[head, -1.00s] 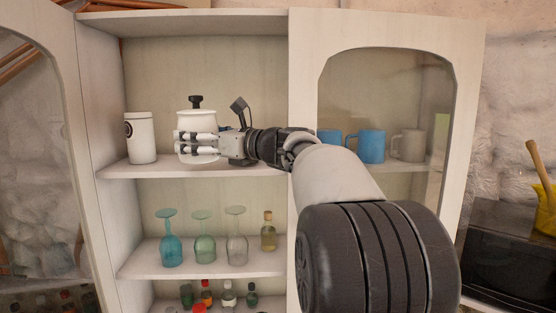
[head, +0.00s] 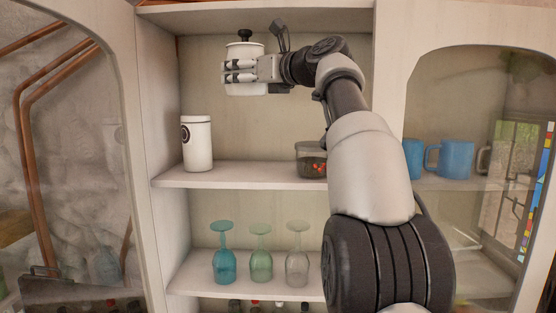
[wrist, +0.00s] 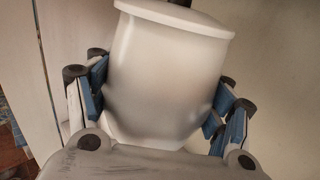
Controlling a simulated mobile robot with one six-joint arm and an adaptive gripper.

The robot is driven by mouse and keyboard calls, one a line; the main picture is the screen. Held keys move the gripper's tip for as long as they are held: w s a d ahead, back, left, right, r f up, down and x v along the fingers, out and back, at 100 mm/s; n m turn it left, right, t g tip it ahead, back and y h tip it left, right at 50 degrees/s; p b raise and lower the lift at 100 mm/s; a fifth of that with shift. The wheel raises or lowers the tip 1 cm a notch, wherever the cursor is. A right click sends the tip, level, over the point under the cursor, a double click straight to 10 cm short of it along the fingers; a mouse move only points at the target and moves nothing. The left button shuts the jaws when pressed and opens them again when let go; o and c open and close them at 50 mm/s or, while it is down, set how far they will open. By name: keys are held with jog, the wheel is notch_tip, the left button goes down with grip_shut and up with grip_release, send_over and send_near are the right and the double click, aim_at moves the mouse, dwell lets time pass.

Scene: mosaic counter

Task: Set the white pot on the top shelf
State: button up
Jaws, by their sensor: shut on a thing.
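The white pot (head: 243,51) with a black knob is upright or nearly so in the head view, high in the open cabinet. My gripper (head: 229,71) is shut around its body from the right, and the pot hangs well above the shelf. In the wrist view the pot (wrist: 165,70) fills the middle, with blue-padded fingers against both sides. The uppermost inner shelf (head: 225,178) is below the pot; clear space separates them. The cabinet's top board (head: 255,15) is just above the pot's knob.
A white canister (head: 197,145) stands at the shelf's left. A glass container (head: 310,159) with dark and red contents sits at its right, partly behind my arm. Bare shelf lies between them. Glasses (head: 261,262) stand below. Blue mugs (head: 455,160) show through the right door.

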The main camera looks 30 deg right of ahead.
jog(key=shift+w+f, duration=0.1)
jog(key=shift+f, duration=0.2)
notch_tip(320, 180, down, 19)
jog(key=shift+r, duration=0.1)
dwell(0.4)
jog(key=o, duration=2.1)
jog(key=shift+f, duration=0.25)
jog(key=shift+r, duration=0.2)
jog(key=s+d+b, duration=0.2)
jog(key=s+b, duration=0.1)
jog(key=s, duration=0.9)
jog(key=shift+b, duration=0.3)
